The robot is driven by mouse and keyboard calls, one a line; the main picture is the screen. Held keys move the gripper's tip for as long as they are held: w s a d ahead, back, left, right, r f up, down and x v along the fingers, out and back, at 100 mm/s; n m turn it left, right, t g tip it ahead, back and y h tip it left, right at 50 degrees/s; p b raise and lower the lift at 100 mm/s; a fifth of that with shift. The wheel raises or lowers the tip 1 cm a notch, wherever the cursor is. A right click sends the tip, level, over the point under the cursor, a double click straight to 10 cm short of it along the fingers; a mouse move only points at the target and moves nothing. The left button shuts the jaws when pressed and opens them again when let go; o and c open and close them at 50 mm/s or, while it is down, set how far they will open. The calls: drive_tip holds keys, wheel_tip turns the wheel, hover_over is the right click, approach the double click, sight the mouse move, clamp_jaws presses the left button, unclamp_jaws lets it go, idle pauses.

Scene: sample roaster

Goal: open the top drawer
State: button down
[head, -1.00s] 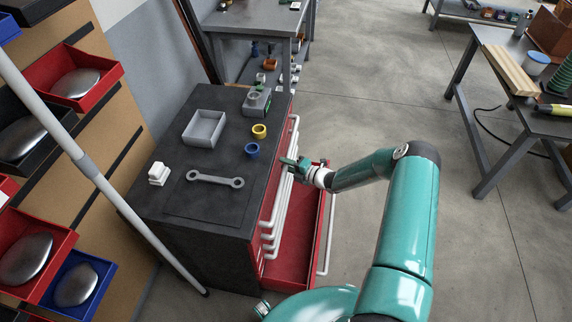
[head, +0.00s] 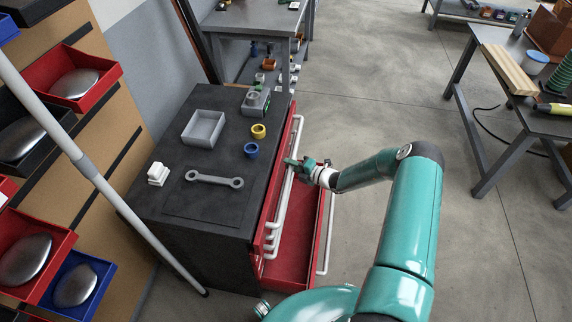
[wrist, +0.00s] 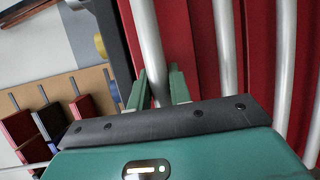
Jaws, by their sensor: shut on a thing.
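The red tool cabinet with a black top (head: 205,165) stands left of my arm in the head view. Its top drawer (head: 270,205) is out a little, with a strip of red showing between the black top and the white bar handle (head: 281,208). My gripper (head: 291,163) is at that handle, about halfway along it. In the wrist view, the two green fingers of my gripper (wrist: 158,86) are on either side of a pale bar handle (wrist: 147,45), shut on it. The inside of the top drawer cannot be made out.
A lower red drawer (head: 290,268) stands far out below, its handle (head: 327,240) to the right. Floor right of the cabinet is clear.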

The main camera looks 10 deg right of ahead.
drive_tip(key=s+d, duration=0.5)
drive_tip(key=d, duration=0.7)
drive_tip(key=s+d, duration=0.5)
drive_tip(key=d, duration=0.8)
drive_tip(key=shift+s+d, duration=0.15)
drive_tip(key=shift+s, duration=0.1)
drive_tip(key=c, duration=1.6)
unclamp_jaws()
drive_tip(key=shift+o, duration=0.2)
drive_tip(key=v, duration=1.3)
drive_tip(key=shift+s+d+r, duration=0.2)
drive_tip(key=shift+s, duration=0.05)
